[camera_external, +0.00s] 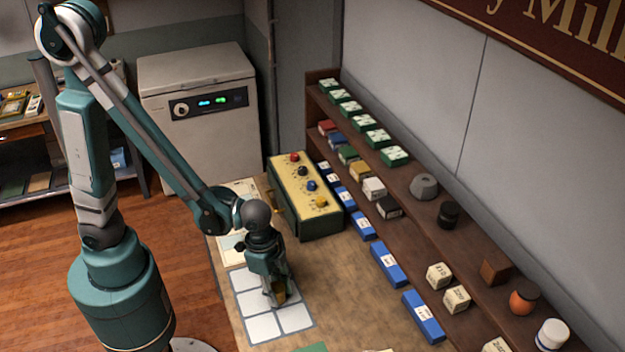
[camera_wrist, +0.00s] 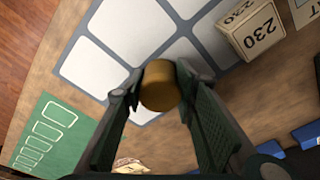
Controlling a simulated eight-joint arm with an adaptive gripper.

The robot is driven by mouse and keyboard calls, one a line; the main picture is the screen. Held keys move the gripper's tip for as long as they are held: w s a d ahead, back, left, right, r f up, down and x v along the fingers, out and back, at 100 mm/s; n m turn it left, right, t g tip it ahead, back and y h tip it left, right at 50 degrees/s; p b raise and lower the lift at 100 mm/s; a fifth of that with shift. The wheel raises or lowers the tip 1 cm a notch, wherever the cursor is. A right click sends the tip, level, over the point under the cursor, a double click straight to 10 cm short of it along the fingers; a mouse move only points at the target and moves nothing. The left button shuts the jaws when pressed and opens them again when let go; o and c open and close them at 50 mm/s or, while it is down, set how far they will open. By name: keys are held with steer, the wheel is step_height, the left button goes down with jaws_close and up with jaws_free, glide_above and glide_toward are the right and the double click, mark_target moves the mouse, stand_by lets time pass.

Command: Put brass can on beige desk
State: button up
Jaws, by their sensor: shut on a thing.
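My gripper (camera_external: 276,293) points down over the beige desk (camera_external: 345,300), low above a grid of white squares. It is shut on the brass can (camera_wrist: 160,86), a short golden-brown cylinder between the two fingertips in the wrist view. In the outside view only a small part of the brass can (camera_external: 280,291) shows between the fingers. I cannot tell whether its bottom touches the desk.
The white grid (camera_external: 262,327) lies under the gripper. A yellow-topped control box (camera_external: 306,190) stands behind. Blue boxes (camera_external: 388,263) and a loaded shelf (camera_external: 430,215) line the right side.

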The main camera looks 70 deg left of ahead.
steer(key=shift+f, duration=0.3)
steer(key=o, duration=1)
steer(key=shift+c, duration=0.2)
steer(key=shift+r, duration=0.2)
steer(key=shift+s+a+r+p, duration=0.2)
steer(key=shift+r+p, duration=0.2)
steer(key=shift+r, duration=1.55)
steer(key=shift+s+a+r+p, duration=0.25)
steer(key=shift+r+p, duration=0.15)
steer(key=shift+r, duration=1.6)
steer(key=shift+s+a+r+p, duration=0.2)
steer(key=shift+r+p, duration=0.2)
steer(key=shift+r, duration=1.55)
steer(key=s+a+r+n+t, duration=0.1)
steer(key=a+r+n+t, duration=0.1)
steer(key=a+r, duration=0.3)
steer(key=s+a+r+n+t, duration=0.1)
steer(key=a+r+n, duration=0.3)
steer(key=a, duration=0.6)
steer(key=s+a+r+n+t+y, duration=0.1)
steer(key=a+r+n+t, duration=0.2)
steer(key=a+r, duration=0.3)
steer(key=a, duration=0.2)
steer(key=shift+s+a, duration=0.2)
steer(key=shift+a, duration=0.15)
